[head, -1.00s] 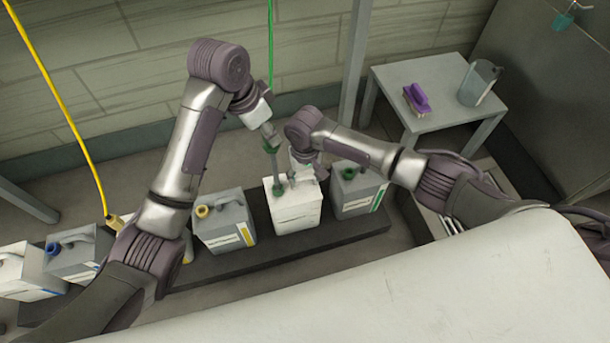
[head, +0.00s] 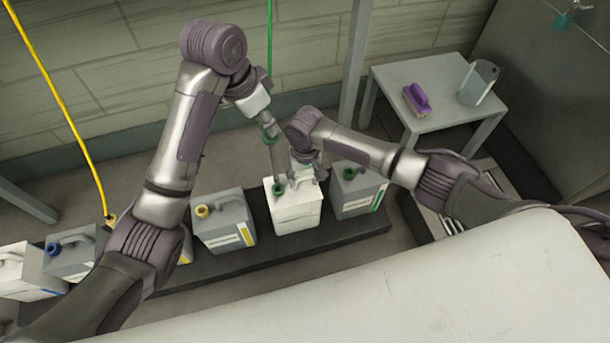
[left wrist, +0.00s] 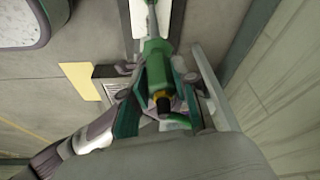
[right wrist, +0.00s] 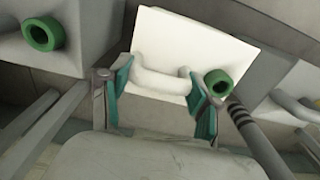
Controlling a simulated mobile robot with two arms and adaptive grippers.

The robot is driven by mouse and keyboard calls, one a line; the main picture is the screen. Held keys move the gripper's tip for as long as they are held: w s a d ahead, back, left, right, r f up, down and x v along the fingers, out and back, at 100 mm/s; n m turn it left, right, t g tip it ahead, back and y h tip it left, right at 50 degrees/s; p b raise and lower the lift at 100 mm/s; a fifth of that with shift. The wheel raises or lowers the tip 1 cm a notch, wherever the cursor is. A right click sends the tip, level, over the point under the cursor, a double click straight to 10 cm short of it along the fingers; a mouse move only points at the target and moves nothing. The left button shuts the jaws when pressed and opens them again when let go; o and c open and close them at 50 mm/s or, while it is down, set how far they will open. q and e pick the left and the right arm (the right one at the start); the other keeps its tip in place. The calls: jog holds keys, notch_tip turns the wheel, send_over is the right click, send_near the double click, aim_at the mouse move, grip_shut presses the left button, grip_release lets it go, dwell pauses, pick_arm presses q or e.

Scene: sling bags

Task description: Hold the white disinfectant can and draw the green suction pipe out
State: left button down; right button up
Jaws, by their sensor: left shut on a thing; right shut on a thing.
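The white disinfectant can (head: 296,212) stands upright on a dark low platform. My right gripper (head: 309,172) is above it. In the right wrist view its teal-padded fingers are at both sides of the can's handle (right wrist: 160,78), shut on it. The green neck ring (right wrist: 220,83) is beside the handle. My left gripper (head: 266,128) is shut on the green head (left wrist: 155,52) of the suction pipe (head: 273,160). The pipe slopes down to the neck.
Grey cans stand close on both sides, one yellow-capped (head: 222,222), one with a green neck (head: 358,192). A yellow hose (head: 70,115) hangs at left. A side table (head: 440,85) holds a purple brush (head: 416,98) and a clear jug (head: 478,82). A pale surface (head: 430,285) fills the front.

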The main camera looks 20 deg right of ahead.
pick_arm(q)
jog(key=shift+r, duration=0.15)
jog(key=shift+r, duration=1.9)
pick_arm(e)
jog(key=o, duration=1.5)
jog(key=shift+r, duration=0.15)
notch_tip(320, 180, up, 12)
jog(key=shift+f, duration=0.1)
